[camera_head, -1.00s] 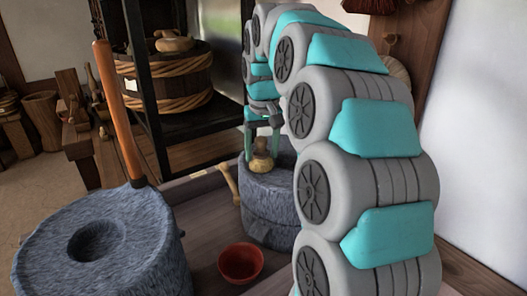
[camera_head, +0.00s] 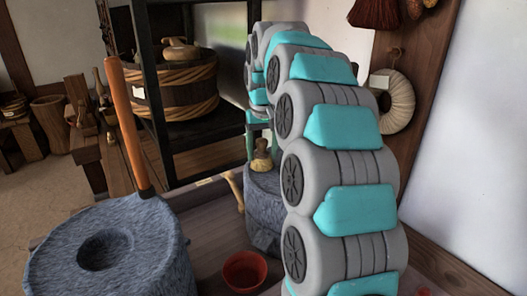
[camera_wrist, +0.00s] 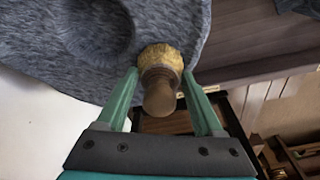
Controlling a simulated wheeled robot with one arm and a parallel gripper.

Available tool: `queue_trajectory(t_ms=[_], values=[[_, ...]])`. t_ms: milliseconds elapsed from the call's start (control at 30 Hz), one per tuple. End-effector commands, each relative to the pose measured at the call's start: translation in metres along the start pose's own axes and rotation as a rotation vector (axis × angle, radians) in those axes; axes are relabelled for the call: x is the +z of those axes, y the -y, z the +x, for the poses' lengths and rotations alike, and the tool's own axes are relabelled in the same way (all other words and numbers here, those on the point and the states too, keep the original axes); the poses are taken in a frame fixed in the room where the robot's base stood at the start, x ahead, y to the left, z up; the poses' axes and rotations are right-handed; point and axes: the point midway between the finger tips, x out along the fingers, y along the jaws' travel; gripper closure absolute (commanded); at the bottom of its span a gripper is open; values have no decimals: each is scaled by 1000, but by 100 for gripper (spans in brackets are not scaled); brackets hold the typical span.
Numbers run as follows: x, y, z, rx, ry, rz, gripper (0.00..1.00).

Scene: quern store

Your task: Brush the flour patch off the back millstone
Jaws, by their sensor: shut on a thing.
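The back millstone (camera_head: 264,208) is a grey stone drum, partly hidden behind my arm in the head view. A grey stone with a round hollow (camera_wrist: 40,50) fills the upper left of the wrist view. My gripper (camera_wrist: 160,76) is shut on a brush (camera_wrist: 160,58) with pale bristles and a brown wooden handle. The bristles overlap the stone's edge beside the hollow; I cannot tell whether they touch it. The brush also shows over the back millstone in the head view (camera_head: 261,154). I cannot make out the flour patch in either view.
A front millstone (camera_head: 150,250) with a wooden upright handle (camera_head: 127,120) stands at left. A red bowl (camera_head: 244,272) sits between the stones on the wooden bench. Dark shelving (camera_head: 155,100) holds a wooden tub behind. A white wall (camera_head: 470,150) is at right.

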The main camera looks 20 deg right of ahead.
Motion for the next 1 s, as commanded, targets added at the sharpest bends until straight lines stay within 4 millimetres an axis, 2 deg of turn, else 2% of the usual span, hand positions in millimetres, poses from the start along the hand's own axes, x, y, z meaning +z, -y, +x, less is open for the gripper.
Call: queue_trajectory(t_ms=[200,567,1000], values=[[-18,0,3,0,0,1,99],[-20,0,4,0,0,0,99],[-26,0,-29,1,-4,1,99]])
